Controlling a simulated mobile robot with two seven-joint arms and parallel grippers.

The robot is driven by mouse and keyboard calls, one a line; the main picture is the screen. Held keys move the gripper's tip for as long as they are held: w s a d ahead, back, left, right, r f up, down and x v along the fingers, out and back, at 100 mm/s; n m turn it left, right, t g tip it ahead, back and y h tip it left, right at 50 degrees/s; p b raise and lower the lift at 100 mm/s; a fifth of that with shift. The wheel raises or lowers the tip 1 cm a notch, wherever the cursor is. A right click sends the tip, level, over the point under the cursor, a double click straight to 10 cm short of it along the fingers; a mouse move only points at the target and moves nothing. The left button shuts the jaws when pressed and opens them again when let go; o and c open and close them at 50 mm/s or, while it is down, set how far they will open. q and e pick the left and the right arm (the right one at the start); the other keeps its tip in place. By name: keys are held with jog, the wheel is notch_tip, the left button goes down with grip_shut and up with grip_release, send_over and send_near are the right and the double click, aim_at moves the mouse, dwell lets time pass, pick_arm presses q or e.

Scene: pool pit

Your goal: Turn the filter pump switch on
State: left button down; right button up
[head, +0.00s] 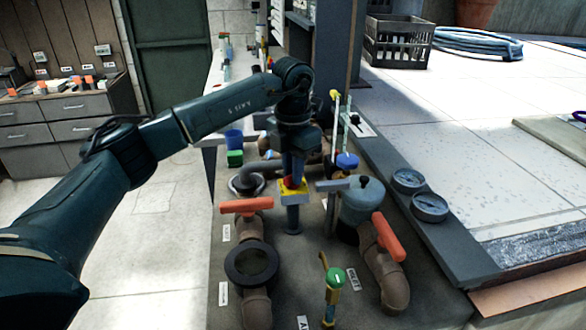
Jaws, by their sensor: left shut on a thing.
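The switch (293,191), a yellow box with a red part on top, stands on a short blue-grey post in the middle of the pump bench. I take it to be the filter pump switch; no label on it is readable. My left gripper (292,178) points down from above and its fingers are shut on the red part of the switch. The fingers hide much of that red part, so its exact position cannot be told. My right gripper is not in view.
Pipes with orange-handled valves (246,205) and (388,237) stand either side of the switch. A grey-blue pump housing (361,201) is close on the right. A green-knobbed valve (335,276) is at the front. Two round gauges (430,207) lie on the right ledge.

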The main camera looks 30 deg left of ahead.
pick_arm(q)
jog(key=m, duration=0.6)
jog(key=shift+m, duration=0.3)
dwell(0.4)
jog(key=c, duration=1.4)
grip_release()
notch_tip(320, 180, up, 13)
jog(key=shift+r+b, duration=0.15)
jog(key=shift+b, duration=0.25)
